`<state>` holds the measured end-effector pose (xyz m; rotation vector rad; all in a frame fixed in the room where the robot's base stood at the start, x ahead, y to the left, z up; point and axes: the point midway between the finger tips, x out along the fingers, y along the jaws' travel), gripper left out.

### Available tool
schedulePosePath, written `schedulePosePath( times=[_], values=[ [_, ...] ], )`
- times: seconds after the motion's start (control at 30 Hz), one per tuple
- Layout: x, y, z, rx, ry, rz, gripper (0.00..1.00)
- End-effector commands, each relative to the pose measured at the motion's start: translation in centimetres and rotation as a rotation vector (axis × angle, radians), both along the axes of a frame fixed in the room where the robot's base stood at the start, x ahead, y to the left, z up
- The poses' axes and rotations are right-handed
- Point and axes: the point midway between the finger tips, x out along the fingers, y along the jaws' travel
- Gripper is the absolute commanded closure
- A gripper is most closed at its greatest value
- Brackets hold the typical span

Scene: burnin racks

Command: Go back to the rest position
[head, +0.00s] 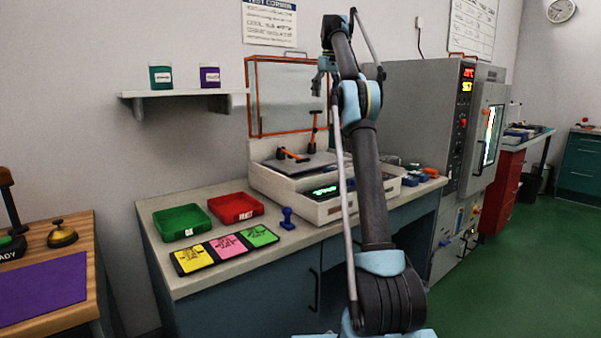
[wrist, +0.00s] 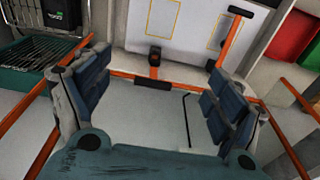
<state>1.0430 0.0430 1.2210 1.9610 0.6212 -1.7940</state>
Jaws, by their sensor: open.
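My arm rises from the bottom of the head view, with its upper end in front of the wall and the tester's raised clear lid. My gripper (head: 322,82) is at the upper end, pointing down, small and partly hidden by the arm there. In the wrist view my gripper (wrist: 155,110) is open, its two dark padded fingers wide apart with nothing between them. Below it, the wrist view shows the tester's pale top plate and orange lid frame (wrist: 40,150).
The white tester (head: 285,190) stands on the bench beside a green tray (head: 181,222), a red tray (head: 236,208), a blue stamp (head: 287,219) and coloured cards (head: 228,248). A grey oven cabinet (head: 425,110) stands right of my arm. A wall shelf (head: 185,93) holds two jars. Green floor is clear at right.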

Motion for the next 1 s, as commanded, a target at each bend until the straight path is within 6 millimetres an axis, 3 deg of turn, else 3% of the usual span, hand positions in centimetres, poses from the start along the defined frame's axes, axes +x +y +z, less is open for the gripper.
schedulePosePath(
  times=[0.3, 0.53, 0.77, 1.0],
  values=[
    [-4.6, -0.7, 1.3, 0.0, -0.011, -0.07, 0.14],
    [-9.0, -1.2, 1.1, 0.0, -0.02, -0.126, 0.14],
    [-14.1, -1.7, -0.3, 0.001, -0.03, -0.18, 0.14],
    [-20.2, -2.2, -3.0, 0.003, -0.04, -0.238, 0.14]
  ],
)
